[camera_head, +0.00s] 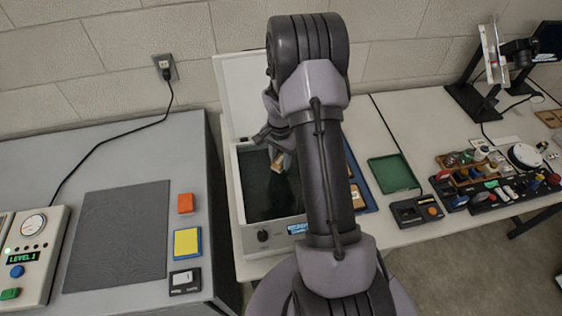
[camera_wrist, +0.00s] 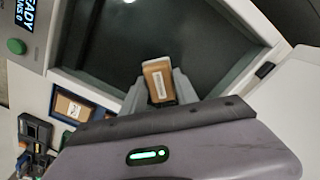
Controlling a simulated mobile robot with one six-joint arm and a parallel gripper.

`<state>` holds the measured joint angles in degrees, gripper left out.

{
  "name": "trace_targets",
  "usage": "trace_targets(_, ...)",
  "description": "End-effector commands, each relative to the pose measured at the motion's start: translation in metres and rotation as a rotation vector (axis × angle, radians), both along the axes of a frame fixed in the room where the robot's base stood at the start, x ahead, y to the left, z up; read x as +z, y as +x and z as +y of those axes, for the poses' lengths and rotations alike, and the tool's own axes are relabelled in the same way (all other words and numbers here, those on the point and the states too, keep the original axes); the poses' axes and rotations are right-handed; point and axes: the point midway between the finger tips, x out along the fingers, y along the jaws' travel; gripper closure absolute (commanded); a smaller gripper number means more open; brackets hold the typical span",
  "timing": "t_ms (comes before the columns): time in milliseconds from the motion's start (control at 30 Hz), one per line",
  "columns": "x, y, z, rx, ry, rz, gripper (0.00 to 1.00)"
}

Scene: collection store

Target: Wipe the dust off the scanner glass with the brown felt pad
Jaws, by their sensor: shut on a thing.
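The scanner (camera_head: 242,240) stands on the white table with its pale lid (camera_head: 238,85) raised at the back. Its dark glass (camera_head: 262,197) faces up and also fills much of the wrist view (camera_wrist: 120,45). My gripper (camera_head: 276,152) is over the glass, shut on the brown felt pad (camera_head: 278,164). In the wrist view the pad (camera_wrist: 158,80) sits between the two fingers (camera_wrist: 160,92) and has a pale label strip. I cannot tell whether the pad touches the glass. Dust is not clear on the visible glass. My arm hides the scanner's right side.
A blue tray (camera_head: 370,204) with brown-and-pale pieces lies right of the scanner, partly behind my arm. A green tray (camera_head: 393,174), a dark device (camera_head: 417,211) and crowded small items are farther right. A grey bench (camera_head: 185,140) with a control box (camera_head: 33,245) stands left.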

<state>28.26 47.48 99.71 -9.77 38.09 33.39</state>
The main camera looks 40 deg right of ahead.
Motion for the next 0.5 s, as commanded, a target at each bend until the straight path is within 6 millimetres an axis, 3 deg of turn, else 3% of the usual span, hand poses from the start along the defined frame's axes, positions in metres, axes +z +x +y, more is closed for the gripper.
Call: trace_targets(500, 0.046, 0.004, 0.001, 0.007, -0.001, 0.0, 1.0)
